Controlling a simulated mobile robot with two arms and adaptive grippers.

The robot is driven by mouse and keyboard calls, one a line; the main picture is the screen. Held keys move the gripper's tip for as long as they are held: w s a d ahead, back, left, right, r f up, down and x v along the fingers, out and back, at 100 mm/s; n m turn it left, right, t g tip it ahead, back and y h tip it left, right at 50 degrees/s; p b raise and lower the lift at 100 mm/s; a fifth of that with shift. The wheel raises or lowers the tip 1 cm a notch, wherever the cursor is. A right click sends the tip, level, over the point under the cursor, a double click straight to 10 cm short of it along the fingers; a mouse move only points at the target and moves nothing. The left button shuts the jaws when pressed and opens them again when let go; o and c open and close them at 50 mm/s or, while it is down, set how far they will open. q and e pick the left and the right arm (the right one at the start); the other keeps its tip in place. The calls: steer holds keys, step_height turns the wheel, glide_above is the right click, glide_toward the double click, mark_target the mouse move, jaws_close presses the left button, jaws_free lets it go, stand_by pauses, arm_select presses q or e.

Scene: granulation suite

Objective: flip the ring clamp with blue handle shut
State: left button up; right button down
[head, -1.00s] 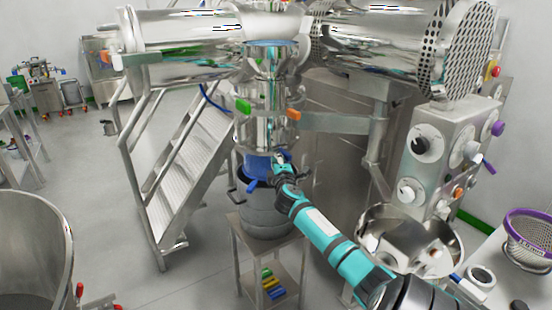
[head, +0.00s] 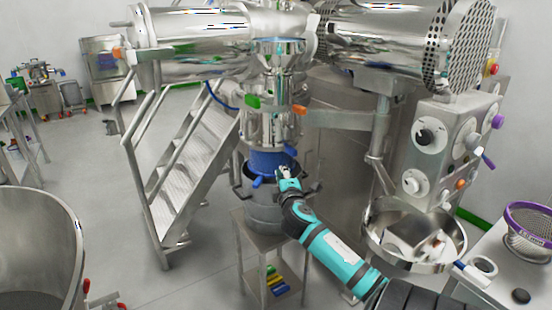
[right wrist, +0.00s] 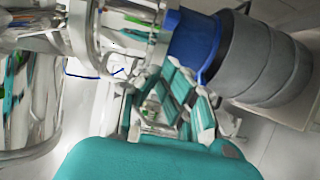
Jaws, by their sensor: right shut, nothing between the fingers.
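A short blue handle (head: 258,182) shows at the lower front left of the blue sleeve (head: 270,161), where the sleeve meets the grey drum (head: 263,215). The ring of its clamp is mostly hidden, and I cannot tell how far the clamp is closed. My right gripper (head: 287,172) is shut and empty, just right of the handle and in front of the sleeve's lower right side. Contact cannot be told. In the right wrist view, the gripper (right wrist: 176,82) is beside the blue sleeve (right wrist: 194,38) and the drum (right wrist: 262,60). My left gripper is out of view.
Green (head: 253,102) and orange (head: 299,109) handles sit higher on the steel column. The drum stands on a small steel table (head: 240,222). Metal stairs (head: 190,170) are to the left, and a steel bowl (head: 380,250) and control box (head: 435,170) to the right.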

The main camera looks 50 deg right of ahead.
steer(key=s+a+f+m+g+y, duration=0.1)
steer(key=s+a+f+g+y, duration=0.2)
steer(key=f, duration=1.1)
steer(key=s+a+f+m+g+y, duration=0.15)
steer(key=s+a+f, duration=0.3)
steer(key=f, duration=0.85)
steer(key=s+a+f+g+y, duration=0.1)
steer(key=s+a+f+y, duration=0.2)
steer(key=f, duration=1.1)
steer(key=s+a+f+m+g+y, duration=0.2)
steer(key=s+a+f+g+y, duration=0.1)
steer(key=s+a+f, duration=1.2)
steer(key=s+a+f+m+g+y, duration=0.1)
steer(key=s+a+f, duration=0.3)
steer(key=s+a, duration=0.3)
steer(key=s+a+f+m+g+y, duration=0.1)
steer(key=s+a+f+g, duration=0.1)
steer(key=s+a+f, duration=0.2)
steer(key=s+a, duration=0.3)
steer(key=s, duration=0.2)
steer(key=shift+a, duration=0.15)
